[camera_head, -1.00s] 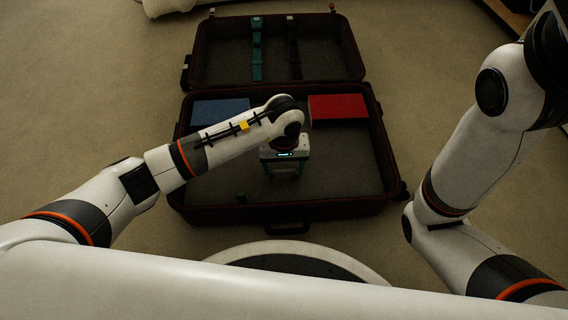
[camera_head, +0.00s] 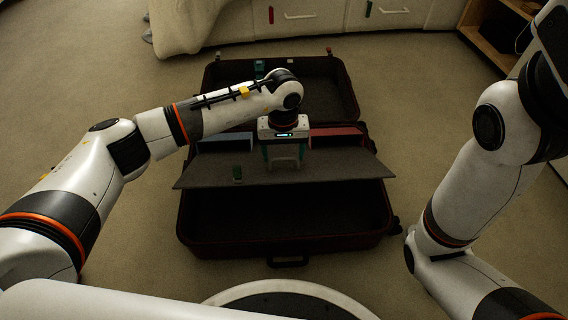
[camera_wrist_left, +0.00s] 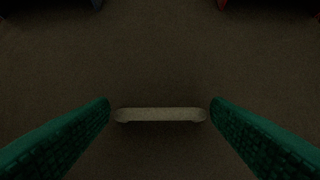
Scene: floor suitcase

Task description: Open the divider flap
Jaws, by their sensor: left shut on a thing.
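The divider flap (camera_head: 335,167) is a dark grey panel in the open suitcase (camera_head: 285,240). It is tilted, its front edge raised above the suitcase's front wall, and a dark space shows below it. A pale handle bar (camera_wrist_left: 160,114) is on the flap. My left gripper (camera_head: 285,160) reaches down over the flap, shut on the handle. In the left wrist view its green fingers (camera_wrist_left: 160,110) are at the two ends of the bar. My right gripper is out of view.
A blue box (camera_head: 226,141) and a red box (camera_head: 338,138) lie behind the flap, partly hidden. The suitcase lid (camera_head: 330,92) lies open at the back. White drawers (camera_head: 390,14) stand beyond it. My right arm stays at the right, clear of the suitcase.

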